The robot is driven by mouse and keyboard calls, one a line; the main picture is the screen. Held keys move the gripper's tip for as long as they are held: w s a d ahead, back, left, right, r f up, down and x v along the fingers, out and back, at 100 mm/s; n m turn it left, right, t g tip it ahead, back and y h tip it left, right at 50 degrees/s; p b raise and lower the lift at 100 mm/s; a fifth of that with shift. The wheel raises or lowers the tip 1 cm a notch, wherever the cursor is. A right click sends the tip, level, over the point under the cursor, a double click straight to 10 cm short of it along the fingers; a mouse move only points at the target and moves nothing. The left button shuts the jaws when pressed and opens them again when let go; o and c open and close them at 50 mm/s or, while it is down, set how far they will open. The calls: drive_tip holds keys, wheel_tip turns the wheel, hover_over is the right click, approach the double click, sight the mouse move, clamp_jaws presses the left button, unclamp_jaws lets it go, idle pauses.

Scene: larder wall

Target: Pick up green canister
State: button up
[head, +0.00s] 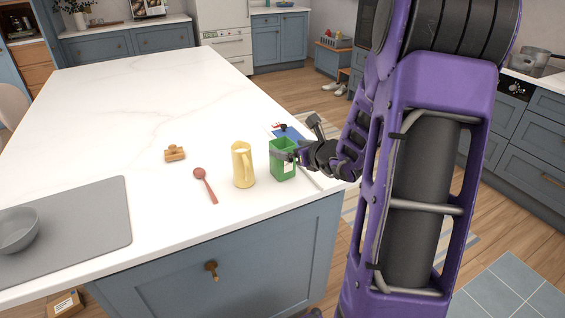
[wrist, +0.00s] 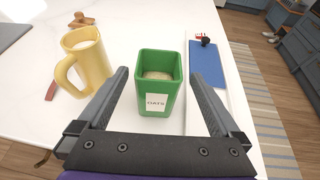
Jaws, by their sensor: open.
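The green canister (head: 279,160) stands upright on the white island top near its right edge. In the wrist view the green canister (wrist: 170,91) has an open square top, pale contents and a white label reading OATS. My gripper (head: 286,155) is at the canister from the right in the head view. In the wrist view my gripper (wrist: 158,74) is open, with one finger on each side of the canister. Gaps show between the canister and both fingers. The canister's lower front is partly near the gripper's dark palm edge.
A yellow pitcher (head: 243,167) stands just left of the canister. A red spoon (head: 205,184), a wooden object (head: 174,154) and a grey mat (head: 100,220) with a bowl (head: 15,230) lie further left. A blue flat item (wrist: 206,64) lies right of the canister, by the counter edge.

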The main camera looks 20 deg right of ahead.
sight(278, 145)
drive_tip(key=x, duration=0.7)
drive_tip(key=shift+w+a, duration=0.1)
drive_tip(key=c, duration=1.5)
